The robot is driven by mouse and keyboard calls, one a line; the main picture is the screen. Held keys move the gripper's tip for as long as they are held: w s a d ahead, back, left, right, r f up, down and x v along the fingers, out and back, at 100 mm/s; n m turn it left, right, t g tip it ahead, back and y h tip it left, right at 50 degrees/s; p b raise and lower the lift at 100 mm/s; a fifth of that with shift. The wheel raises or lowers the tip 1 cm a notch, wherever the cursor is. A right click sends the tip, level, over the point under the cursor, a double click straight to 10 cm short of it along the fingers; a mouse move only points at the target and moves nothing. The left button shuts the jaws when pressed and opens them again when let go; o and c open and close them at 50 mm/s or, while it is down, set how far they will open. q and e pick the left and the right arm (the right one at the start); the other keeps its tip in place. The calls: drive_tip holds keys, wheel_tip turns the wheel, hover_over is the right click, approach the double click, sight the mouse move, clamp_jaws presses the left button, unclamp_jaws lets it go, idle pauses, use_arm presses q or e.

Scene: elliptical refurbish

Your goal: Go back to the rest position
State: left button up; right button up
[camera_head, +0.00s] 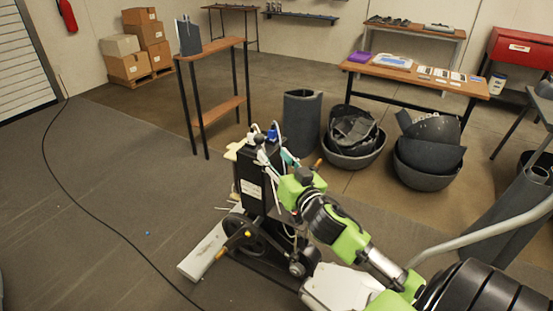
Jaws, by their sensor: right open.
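My right arm comes in from the lower right. Its green and black links reach to the top of a black upright housing (252,187) on the elliptical machine near the centre. My right gripper (265,139) is open at the top of this housing, among small white and blue parts. Whether it touches the housing I cannot tell. The machine's base has a dark wheel (243,238), a pale foot bar (203,251) and a crank with an orange end. My forearm hides part of its right side. My left gripper is not in view.
A narrow wooden shelf (213,47) stands behind the machine. Dark round bins (424,182) and a grey cylinder (301,118) stand to the right, before a wooden table (418,78). A black cable (95,228) crosses the grey floor at left, otherwise mostly clear. Cardboard boxes (128,66) sit at the back left.

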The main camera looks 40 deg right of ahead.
drive_tip(key=shift+s, duration=0.3)
idle(0.4)
wheel_tip(320, 180, down, 22)
drive_tip(key=s+d+g, duration=0.1)
drive_tip(key=s+g, duration=0.1)
drive_tip(key=g, duration=0.2)
drive_tip(key=s+a+f+n+g, duration=0.1)
drive_tip(key=s+f+g, duration=0.1)
drive_tip(key=s+f, duration=0.35)
drive_tip(key=s+a+f+n+g+y, duration=0.1)
drive_tip(key=s+f, duration=0.1)
drive_tip(key=f, duration=0.7)
drive_tip(key=s+a+f+n+g, duration=0.1)
drive_tip(key=s+f+g, duration=0.1)
drive_tip(key=s+f, duration=0.35)
drive_tip(key=s+a+f+n+g, duration=0.1)
drive_tip(key=s+a+f, duration=0.4)
drive_tip(key=s, duration=0.6)
drive_tip(key=s+a+f+n+g+y, duration=0.1)
drive_tip(key=s+a+f+g, duration=0.3)
drive_tip(key=s+f, duration=0.6)
drive_tip(key=s+a+f+n+g+y, duration=0.1)
drive_tip(key=s+a+f, duration=0.5)
drive_tip(key=s, duration=0.7)
wheel_tip(320, 180, down, 2)
drive_tip(key=shift+s+a+f+n+g, duration=0.25)
drive_tip(key=shift+n+g, duration=0.15)
drive_tip(key=shift+g, duration=0.4)
